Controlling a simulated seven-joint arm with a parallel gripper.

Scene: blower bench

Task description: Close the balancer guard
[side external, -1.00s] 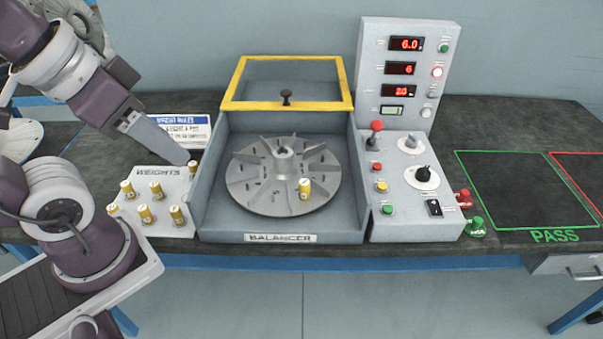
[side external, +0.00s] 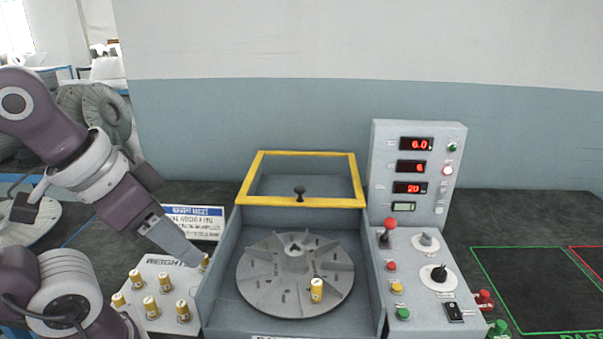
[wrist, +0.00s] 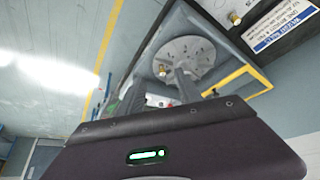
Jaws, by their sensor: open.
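The balancer guard (side external: 300,203) is a yellow-framed clear panel with a dark knob (side external: 299,191). It stands raised at the back of the grey balancer housing (side external: 208,294), leaving the top open. Inside, a finned grey rotor (side external: 262,285) is exposed, with a brass weight (side external: 316,290) on it. My gripper (side external: 199,263) is left of the housing, low over the weights tray beside a brass weight, apart from the guard. The fingers look spread and empty in the wrist view (wrist: 158,85), where part of the yellow guard frame (wrist: 240,75) shows at right.
The white weights tray (side external: 160,265) holds several brass weights left of the housing. A control panel (side external: 418,160) with red displays, knobs and buttons stands close on the right. A green-outlined area (side external: 530,285) on the bench farther right is clear. A notice (side external: 195,222) stands behind the tray.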

